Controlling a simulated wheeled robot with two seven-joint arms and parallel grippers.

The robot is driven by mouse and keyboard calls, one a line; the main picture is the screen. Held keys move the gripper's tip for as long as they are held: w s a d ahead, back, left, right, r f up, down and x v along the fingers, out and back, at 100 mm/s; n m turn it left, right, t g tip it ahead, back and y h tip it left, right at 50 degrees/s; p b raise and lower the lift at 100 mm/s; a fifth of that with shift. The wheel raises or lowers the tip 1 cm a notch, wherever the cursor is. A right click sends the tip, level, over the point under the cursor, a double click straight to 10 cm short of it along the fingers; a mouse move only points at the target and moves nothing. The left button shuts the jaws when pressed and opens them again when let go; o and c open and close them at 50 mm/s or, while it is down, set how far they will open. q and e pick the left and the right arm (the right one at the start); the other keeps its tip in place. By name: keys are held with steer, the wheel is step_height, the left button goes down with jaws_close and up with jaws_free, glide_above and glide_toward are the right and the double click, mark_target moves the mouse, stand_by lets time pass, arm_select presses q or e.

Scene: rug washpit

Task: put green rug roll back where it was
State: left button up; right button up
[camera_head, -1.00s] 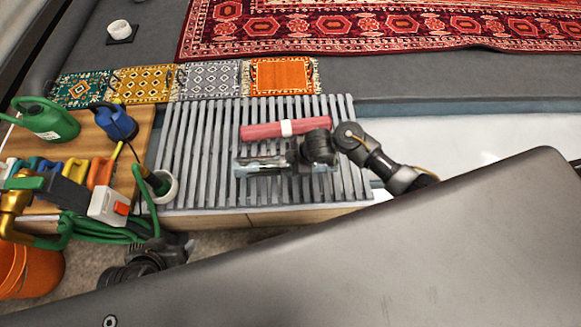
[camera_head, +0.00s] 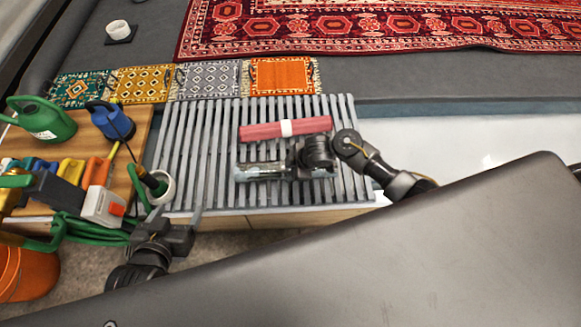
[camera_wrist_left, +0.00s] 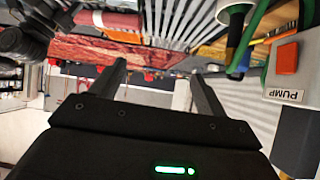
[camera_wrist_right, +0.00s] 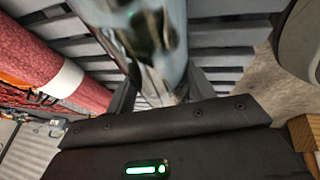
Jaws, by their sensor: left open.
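The green rug roll (camera_head: 262,172), grey-green and shiny with a pale band, lies level over the grey slatted rack, just in front of a red roll. I cannot tell whether it touches the slats. My right gripper (camera_head: 298,168) is over its right part. In the right wrist view the roll (camera_wrist_right: 150,45) fills the space between the fingers (camera_wrist_right: 162,92), which look shut on it; the fingertips are partly hidden. My left gripper (camera_head: 190,228) is open and empty, off the rack's front left corner. Its spread fingers show in the left wrist view (camera_wrist_left: 155,80).
The red roll (camera_head: 260,131) with a white band lies on the slatted rack (camera_head: 205,150). A green-handled brush in a white holder (camera_head: 165,190) stands at the rack's left. Bottles, a pump box (camera_head: 104,207) and a green hose crowd the wooden bench. Small rugs lie behind.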

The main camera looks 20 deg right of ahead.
steer(key=o, duration=0.4)
steer(key=shift+o, duration=0.2)
steer(key=shift+r, duration=0.15)
arm_select(q)
steer(key=s+a+f+n+g+y+p, duration=0.25)
steer(key=s+a+f+g+p, duration=0.2)
steer(key=s+a+g, duration=0.35)
arm_select(e)
steer(key=b+v, duration=0.1)
steer(key=v, duration=0.4)
steer(key=shift+r, duration=0.25)
arm_select(q)
step_height(320, 180, down, 10)
steer(key=d+p, duration=0.1)
steer(key=p, duration=0.2)
steer(key=shift+d+r+m+p, duration=0.2)
steer(key=shift+m+p, duration=0.15)
arm_select(e)
steer(key=v, duration=0.6)
steer(key=shift+s+r, duration=0.2)
arm_select(q)
steer(key=shift+y, duration=0.25)
arm_select(e)
steer(key=shift+d, duration=0.1)
